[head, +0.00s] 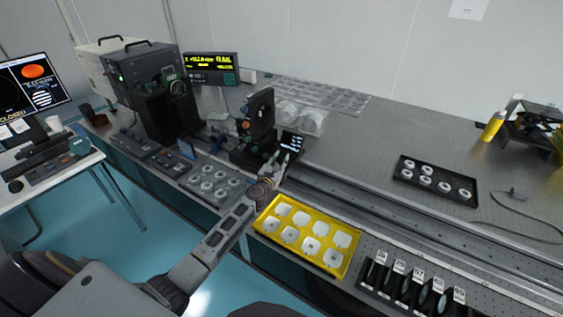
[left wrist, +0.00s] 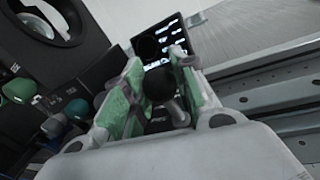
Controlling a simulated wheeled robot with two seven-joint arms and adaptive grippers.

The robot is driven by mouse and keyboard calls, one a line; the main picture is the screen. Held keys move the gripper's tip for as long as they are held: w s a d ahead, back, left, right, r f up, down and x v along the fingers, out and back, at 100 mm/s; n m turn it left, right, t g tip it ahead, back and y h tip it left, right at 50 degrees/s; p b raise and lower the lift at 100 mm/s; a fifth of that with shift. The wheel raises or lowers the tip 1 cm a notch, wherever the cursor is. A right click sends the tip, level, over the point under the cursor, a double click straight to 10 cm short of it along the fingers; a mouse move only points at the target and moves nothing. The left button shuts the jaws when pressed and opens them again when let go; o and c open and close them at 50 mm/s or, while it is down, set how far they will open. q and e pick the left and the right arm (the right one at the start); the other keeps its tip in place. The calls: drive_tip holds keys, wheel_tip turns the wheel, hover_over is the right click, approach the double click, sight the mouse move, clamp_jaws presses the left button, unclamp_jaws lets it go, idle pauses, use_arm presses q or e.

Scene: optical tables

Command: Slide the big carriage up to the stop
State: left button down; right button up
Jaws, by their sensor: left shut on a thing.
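The big carriage (head: 254,150) is a black upright assembly on the long rail (head: 400,215), left of the rail's middle in the head view. In the left wrist view its dark body appears to be at the left, with a large round opening (left wrist: 40,22). My left gripper (head: 275,168) is at the carriage's right side, low down. In the left wrist view its green-padded fingers (left wrist: 158,95) are shut on a black ball knob (left wrist: 160,84) on a short stem. I cannot make out the stop. My right gripper is not in view.
A large black instrument (head: 155,90) stands left of the carriage. A small screen (head: 291,142) is beside my gripper. A yellow tray (head: 262,226) and a black slotted rack (head: 410,287) line the front edge. A black tray (head: 435,183) lies behind the rail. The rail's right stretch looks clear.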

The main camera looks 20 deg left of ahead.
use_arm(q)
drive_tip(key=c, duration=1.1)
unclamp_jaws()
drive_tip(key=shift+d, duration=0.15)
drive_tip(key=shift+r, duration=0.2)
drive_tip(key=shift+r, duration=0.1)
drive_tip(key=shift+r, duration=4.7)
